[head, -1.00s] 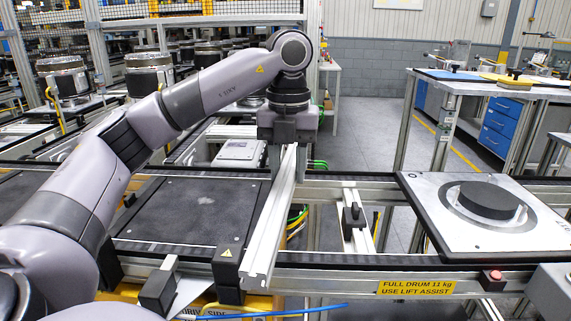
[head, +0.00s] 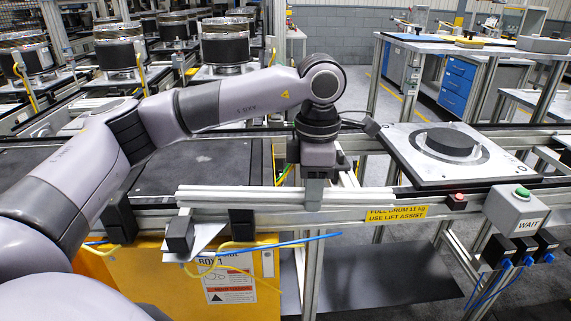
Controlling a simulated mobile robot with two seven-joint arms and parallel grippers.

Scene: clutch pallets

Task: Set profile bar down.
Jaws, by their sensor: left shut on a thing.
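The profile bar (head: 240,198) is a long, pale aluminium extrusion in the head view. It runs left to right, roughly level, in front of the conveyor's front rail. My left gripper (head: 314,192) points down and is shut on the bar a little right of its middle. The fingers cover a short part of the bar. I cannot tell whether the bar touches the rail behind it or hangs clear of it. My right gripper is not in view.
A pallet plate (head: 400,150) with a black disc (head: 450,142) sits on the conveyor at right. A WAIT button box (head: 515,212) stands at the front right. A yellow cabinet (head: 160,262) and a blue cable (head: 290,241) are below the bar. Drums stand behind at left.

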